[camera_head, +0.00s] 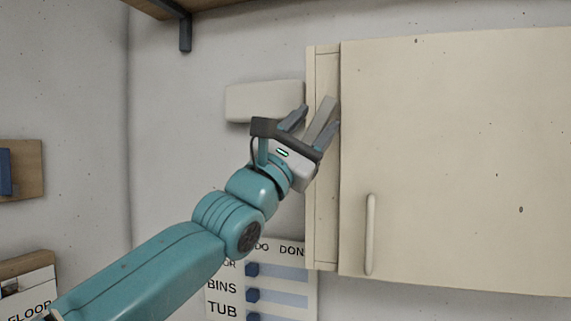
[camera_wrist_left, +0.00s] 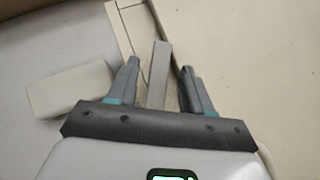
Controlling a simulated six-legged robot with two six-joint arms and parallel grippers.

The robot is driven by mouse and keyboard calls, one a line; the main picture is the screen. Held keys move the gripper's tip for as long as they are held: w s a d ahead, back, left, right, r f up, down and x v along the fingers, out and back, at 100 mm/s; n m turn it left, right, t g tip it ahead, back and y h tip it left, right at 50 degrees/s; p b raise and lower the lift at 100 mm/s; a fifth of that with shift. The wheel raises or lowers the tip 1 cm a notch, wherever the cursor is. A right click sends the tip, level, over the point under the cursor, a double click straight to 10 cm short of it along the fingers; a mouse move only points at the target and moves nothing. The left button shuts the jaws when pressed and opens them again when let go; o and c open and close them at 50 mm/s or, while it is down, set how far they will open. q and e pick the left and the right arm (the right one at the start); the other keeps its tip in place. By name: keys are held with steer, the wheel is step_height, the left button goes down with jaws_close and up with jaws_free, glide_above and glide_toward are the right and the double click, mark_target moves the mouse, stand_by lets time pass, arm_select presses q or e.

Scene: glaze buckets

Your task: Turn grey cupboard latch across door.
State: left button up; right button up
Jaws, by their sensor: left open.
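The grey latch (camera_head: 325,108) is a short flat bar on the narrow frame strip at the left edge of the cream cupboard door (camera_head: 450,150). It stands steep, its top leaning a little right toward the door edge. My left gripper (camera_head: 320,116) is open with one finger on each side of the latch. The left wrist view also shows the latch (camera_wrist_left: 159,72) between the two fingers, with small gaps beside it. The latch's lower end is hidden behind the gripper. My right gripper is not in view.
A pale box-like block (camera_head: 262,100) is on the wall left of the cupboard. The door has a vertical handle (camera_head: 370,235) low on its left side. A chart with blue sliders (camera_head: 278,272) hangs below. A shelf bracket (camera_head: 185,32) is at top left.

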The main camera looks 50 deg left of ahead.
arm_select(q)
steer(key=b+v, duration=0.4)
steer(key=v, duration=1)
steer(key=shift+s+f, duration=0.15)
steer(key=shift+s, duration=0.1)
steer(key=shift+w+d, duration=0.1)
